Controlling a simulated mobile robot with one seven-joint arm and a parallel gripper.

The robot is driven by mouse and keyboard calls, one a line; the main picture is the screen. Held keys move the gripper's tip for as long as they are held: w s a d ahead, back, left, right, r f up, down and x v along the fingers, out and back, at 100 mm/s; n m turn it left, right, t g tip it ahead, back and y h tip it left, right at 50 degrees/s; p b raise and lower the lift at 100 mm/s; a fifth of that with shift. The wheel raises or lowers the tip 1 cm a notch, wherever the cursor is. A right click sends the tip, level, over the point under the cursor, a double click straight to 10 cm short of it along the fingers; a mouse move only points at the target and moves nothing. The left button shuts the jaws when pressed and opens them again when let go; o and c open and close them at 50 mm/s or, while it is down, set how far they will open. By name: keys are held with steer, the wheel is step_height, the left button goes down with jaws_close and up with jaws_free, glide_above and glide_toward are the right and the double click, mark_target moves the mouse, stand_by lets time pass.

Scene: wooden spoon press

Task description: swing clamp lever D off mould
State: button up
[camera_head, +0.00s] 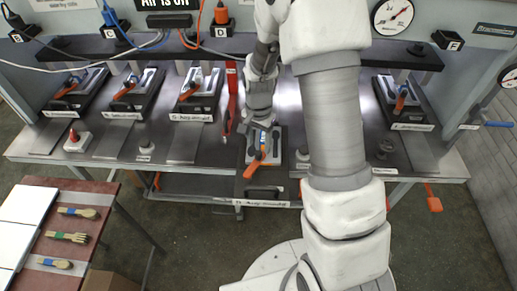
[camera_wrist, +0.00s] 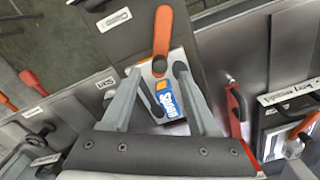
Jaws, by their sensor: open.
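Clamp lever D, with an orange handle (camera_head: 255,165), lies over the pulled-forward mould (camera_head: 281,158) in the middle of the bench. In the wrist view the orange handle (camera_wrist: 162,32) points up and away, beyond my fingertips. A blue part with white lettering (camera_wrist: 168,99) shows between my fingers, on the light plate of the mould. My gripper (camera_head: 263,126) is above the mould, behind the handle. In the wrist view my gripper (camera_wrist: 160,73) is open, with a finger on each side of the clamp. I cannot tell whether the fingers touch it.
Other moulds with orange levers stand left (camera_head: 201,92) and right (camera_head: 405,100) along the bench (camera_head: 180,140). A red upright bar (camera_head: 231,108) is just left of mould D. A red emergency-style button (camera_head: 75,139) is at far left.

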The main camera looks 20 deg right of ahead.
mark_target(259, 152)
steer(key=shift+f, duration=1.9)
jaws_close()
